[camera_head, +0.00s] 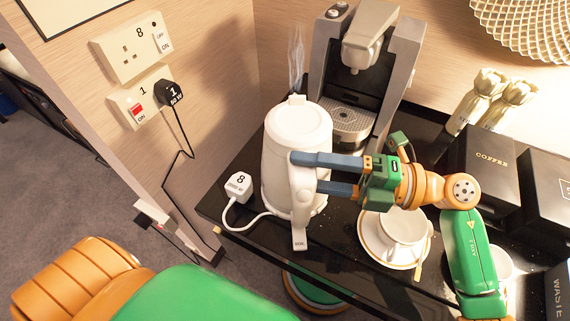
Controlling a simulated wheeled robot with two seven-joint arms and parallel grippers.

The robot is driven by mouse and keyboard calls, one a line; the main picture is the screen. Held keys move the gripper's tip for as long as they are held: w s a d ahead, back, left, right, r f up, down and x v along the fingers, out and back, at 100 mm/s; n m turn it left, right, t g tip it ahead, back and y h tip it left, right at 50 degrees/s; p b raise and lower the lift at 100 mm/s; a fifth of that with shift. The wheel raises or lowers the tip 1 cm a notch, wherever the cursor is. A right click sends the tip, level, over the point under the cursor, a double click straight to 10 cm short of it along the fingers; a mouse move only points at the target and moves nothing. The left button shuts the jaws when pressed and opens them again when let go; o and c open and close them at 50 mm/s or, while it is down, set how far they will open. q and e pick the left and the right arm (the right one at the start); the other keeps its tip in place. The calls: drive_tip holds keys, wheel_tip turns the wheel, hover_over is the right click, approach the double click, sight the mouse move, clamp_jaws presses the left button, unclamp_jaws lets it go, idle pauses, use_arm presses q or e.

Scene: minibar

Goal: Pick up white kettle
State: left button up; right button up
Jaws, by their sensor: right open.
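The white kettle (288,134) stands upright on the left end of the black counter, lid on. Its handle (302,205) faces the front. My right gripper (305,172) reaches in from the right, with its two blue fingers apart at the upper part of the handle. The upper finger passes across the top of the handle; the tip of the lower finger is hidden by the handle or body. I cannot tell whether either finger touches the kettle. My left gripper is not in view.
A coffee machine (357,70) stands close behind the kettle. A white cup (404,228) on a saucer (375,241) sits below my right gripper. A white plug marked 8 (238,185) lies left of the kettle with its cord. Black boxes (489,150) fill the right side.

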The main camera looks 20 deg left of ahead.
drive_tip(key=shift+x, duration=1.1)
drive_tip(key=shift+w+d, duration=0.2)
drive_tip(key=shift+d, duration=0.05)
drive_tip(key=c, duration=0.4)
drive_tip(key=shift+d, duration=0.3)
clamp_jaws()
drive_tip(key=shift+w, duration=0.1)
drive_tip(key=shift+a+r, duration=0.1)
drive_tip(key=shift+r, duration=0.1)
